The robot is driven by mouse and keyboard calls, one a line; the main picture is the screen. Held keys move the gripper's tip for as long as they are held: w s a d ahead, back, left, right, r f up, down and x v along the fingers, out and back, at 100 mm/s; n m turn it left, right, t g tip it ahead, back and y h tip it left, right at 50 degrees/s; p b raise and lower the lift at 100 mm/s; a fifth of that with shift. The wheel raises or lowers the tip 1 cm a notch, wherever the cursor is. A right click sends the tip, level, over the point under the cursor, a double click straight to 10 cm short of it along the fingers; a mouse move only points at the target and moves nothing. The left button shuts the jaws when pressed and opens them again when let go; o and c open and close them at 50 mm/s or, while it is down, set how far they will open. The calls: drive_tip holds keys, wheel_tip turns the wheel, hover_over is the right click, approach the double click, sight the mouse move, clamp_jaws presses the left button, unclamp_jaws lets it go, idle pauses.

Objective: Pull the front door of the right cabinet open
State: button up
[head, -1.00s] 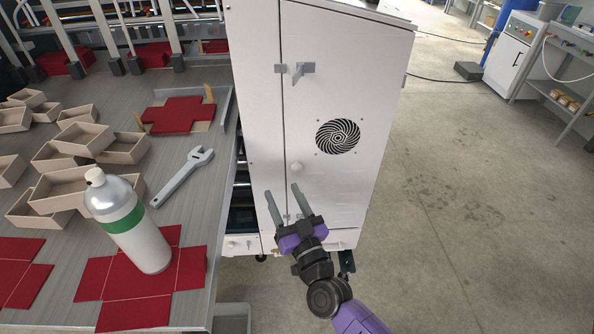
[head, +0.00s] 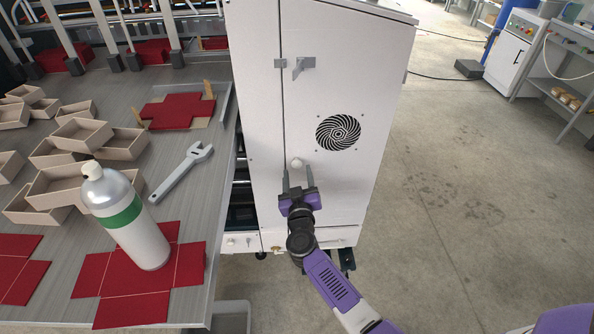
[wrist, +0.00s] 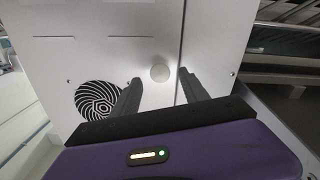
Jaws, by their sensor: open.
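The right cabinet is a tall white box, and its front door (head: 345,105) is shut, with a round dark vent grille. A small round white knob (head: 297,163) sits near the door's left edge, below the grey latch (head: 298,66). My gripper (head: 299,178) is open and empty, its two grey fingers pointing up toward the knob. In the wrist view the knob (wrist: 159,72) lies beyond the fingertips and between them; the fingers (wrist: 160,90) do not grip it. Whether a fingertip touches the door is hard to tell.
A grey worktable (head: 212,215) stands left of the cabinet, carrying a bottle (head: 128,220), a wrench (head: 180,172), red card blanks and several beige boxes. Open concrete floor (head: 460,200) lies to the right. A workbench stands at the far right.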

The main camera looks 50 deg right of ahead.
sight(297, 166)
drive_tip(key=shift+b+x, duration=0.35)
drive_tip(key=shift+x, duration=1.2)
drive_tip(key=shift+c, duration=0.2)
clamp_jaws()
